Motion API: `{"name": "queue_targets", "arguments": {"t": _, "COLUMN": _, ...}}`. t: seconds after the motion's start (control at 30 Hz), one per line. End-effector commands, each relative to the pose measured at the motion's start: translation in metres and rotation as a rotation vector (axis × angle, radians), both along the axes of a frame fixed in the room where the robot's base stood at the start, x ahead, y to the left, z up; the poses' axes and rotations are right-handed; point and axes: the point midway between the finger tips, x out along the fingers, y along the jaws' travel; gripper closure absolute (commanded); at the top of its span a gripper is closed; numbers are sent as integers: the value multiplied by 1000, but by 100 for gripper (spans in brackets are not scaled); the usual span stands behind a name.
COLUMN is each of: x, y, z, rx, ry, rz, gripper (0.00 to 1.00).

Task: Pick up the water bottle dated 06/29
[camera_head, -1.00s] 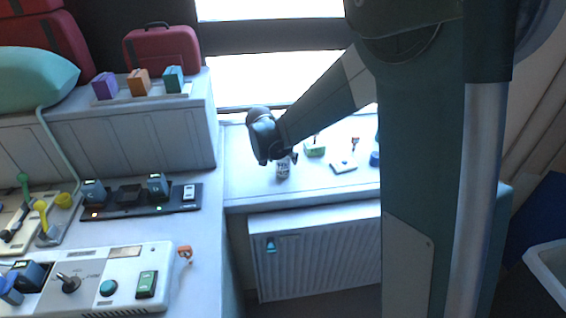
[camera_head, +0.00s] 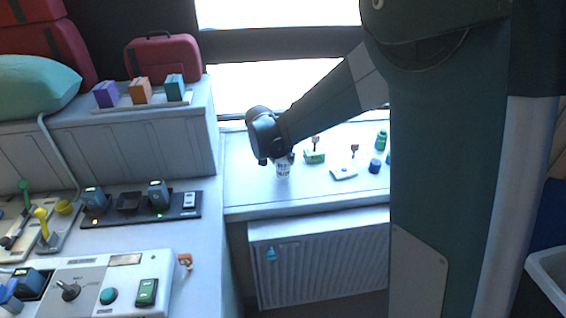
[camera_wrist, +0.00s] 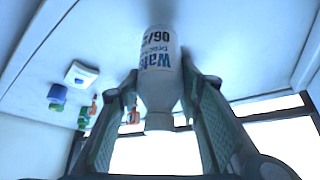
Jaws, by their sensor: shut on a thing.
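In the head view the bottle (camera_head: 283,170) is small and upright on the white ledge below the window, directly under my gripper (camera_head: 283,158). I cannot tell whether its base touches the ledge.
A control counter (camera_head: 200,240) stands at the left.

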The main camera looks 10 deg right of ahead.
Motion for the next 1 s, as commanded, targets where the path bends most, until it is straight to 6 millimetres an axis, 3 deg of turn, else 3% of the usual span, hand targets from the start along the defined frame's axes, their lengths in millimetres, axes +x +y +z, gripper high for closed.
{"name": "queue_targets", "arguments": {"t": 0.2, "x": 0, "y": 0, "z": 36, "rx": 0, "ry": 0, "rz": 0, "gripper": 81}}
{"name": "queue_targets", "arguments": {"t": 0.43, "x": 0, "y": 0, "z": 61, "rx": 0, "ry": 0, "rz": 0, "gripper": 81}}
{"name": "queue_targets", "arguments": {"t": 1.0, "x": 0, "y": 0, "z": 68, "rx": 0, "ry": 0, "rz": 0, "gripper": 81}}
